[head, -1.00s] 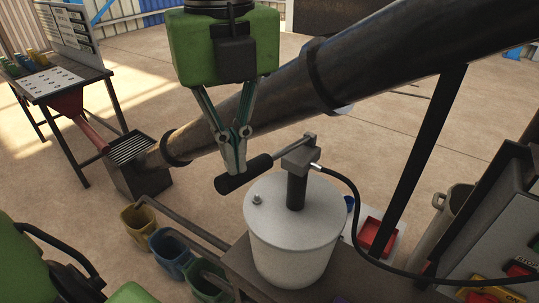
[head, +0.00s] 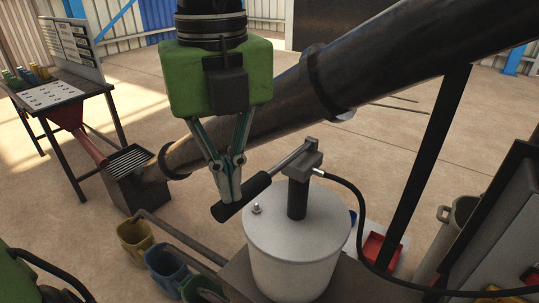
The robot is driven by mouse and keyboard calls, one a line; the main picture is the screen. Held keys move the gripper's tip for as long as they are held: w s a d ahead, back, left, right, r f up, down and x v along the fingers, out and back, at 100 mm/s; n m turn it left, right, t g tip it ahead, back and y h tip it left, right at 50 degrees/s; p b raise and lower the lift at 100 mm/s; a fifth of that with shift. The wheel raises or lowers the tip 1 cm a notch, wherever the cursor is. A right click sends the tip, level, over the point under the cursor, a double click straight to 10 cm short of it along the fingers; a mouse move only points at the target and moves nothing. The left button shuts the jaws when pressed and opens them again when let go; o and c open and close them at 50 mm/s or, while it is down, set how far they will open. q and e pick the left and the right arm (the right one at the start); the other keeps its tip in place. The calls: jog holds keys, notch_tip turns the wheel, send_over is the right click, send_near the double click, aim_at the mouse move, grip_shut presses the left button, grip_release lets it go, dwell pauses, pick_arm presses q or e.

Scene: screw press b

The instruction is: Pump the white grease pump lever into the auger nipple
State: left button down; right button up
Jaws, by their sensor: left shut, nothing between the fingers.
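The white grease pump (head: 298,245) is a drum with a black column and grey head (head: 302,158). Its lever ends in a black grip (head: 241,197), tilted down to the left over the drum's rim. My left gripper (head: 231,192) comes down from above, shut, with its fingertips at the black grip. They overlap it in the picture; I cannot tell whether they press on it. A black hose (head: 362,215) runs from the pump head to the lower right. The auger tube (head: 300,95) slants behind the gripper; I cannot make out its nipple. My right gripper is not in view.
A table with a sloping panel (head: 72,42) stands at left, near a grated hopper (head: 130,160). Yellow (head: 134,238) and blue (head: 166,262) bins sit left of the pump. A red tray (head: 380,250) and a dark post (head: 428,165) stand at right.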

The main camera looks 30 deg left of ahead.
pick_arm(q)
jog(key=w+r+p, duration=0.4)
jog(key=r+p, duration=0.5)
jog(key=r, duration=0.1)
jog(key=shift+w+r+p, duration=0.15)
jog(key=shift+r+p, duration=0.05)
jog(key=shift+p, duration=0.15)
jog(key=shift+d, duration=0.1)
jog(key=shift+f, duration=0.15)
jog(key=s+f+b, duration=0.1)
jog(key=b, duration=0.1)
jog(key=s+f+b, duration=0.1)
jog(key=f+b, duration=0.3)
jog(key=shift+s+f, duration=0.2)
jog(key=shift+s, duration=0.2)
jog(key=shift+s+f+b, duration=0.4)
jog(key=shift+f+b, duration=0.1)
jog(key=shift+f, duration=0.05)
